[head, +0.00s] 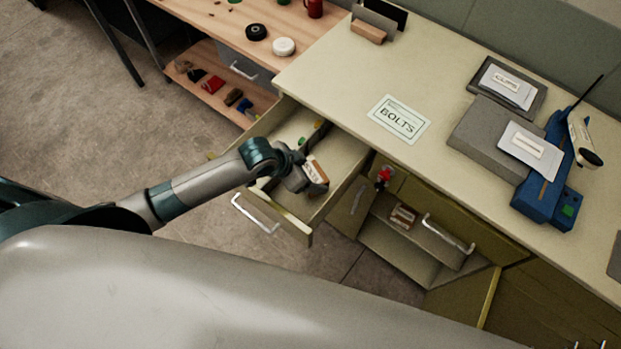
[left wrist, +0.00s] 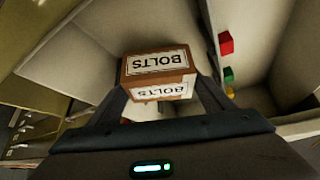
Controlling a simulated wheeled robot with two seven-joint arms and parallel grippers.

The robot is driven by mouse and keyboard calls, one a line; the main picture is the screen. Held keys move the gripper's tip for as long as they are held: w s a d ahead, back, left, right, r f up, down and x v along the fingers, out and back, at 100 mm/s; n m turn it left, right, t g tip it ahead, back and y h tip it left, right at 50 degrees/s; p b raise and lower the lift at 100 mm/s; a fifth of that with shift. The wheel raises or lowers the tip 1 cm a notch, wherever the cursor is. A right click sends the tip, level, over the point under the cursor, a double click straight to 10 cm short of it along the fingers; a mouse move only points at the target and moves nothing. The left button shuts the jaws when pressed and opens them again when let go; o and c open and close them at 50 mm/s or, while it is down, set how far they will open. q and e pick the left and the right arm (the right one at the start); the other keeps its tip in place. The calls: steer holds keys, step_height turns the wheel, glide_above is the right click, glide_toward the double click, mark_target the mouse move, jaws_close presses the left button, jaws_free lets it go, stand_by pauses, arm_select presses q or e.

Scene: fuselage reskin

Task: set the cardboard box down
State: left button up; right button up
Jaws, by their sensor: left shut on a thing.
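The cardboard box (head: 317,171), brown with white BOLTS labels, is between the fingers of my left gripper (head: 307,178). In the left wrist view the box (left wrist: 158,66) shows two labelled faces, with a finger of the left gripper (left wrist: 160,92) on each side. The gripper is shut on it. The box is over the open drawer (head: 283,212), near its front and divider. I cannot tell whether it touches the drawer floor. My right gripper is not seen.
Small coloured blocks, including a red one (left wrist: 226,43) and a green one (left wrist: 228,74), lie in the drawer's other compartment. A BOLTS card (head: 399,119) lies on the counter (head: 345,75). Another labelled box (head: 403,215) sits in the open cabinet. A blue tool (head: 550,175) stands at right.

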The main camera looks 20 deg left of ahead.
arm_select(q)
steer(key=shift+f+p, duration=0.45)
steer(key=shift+f, duration=1.5)
steer(key=shift+f, duration=0.25)
steer(key=o, duration=1.2)
steer(key=shift+c, duration=0.2)
steer(key=shift+r, duration=0.25)
steer(key=b+v, duration=0.2)
steer(key=v, duration=1)
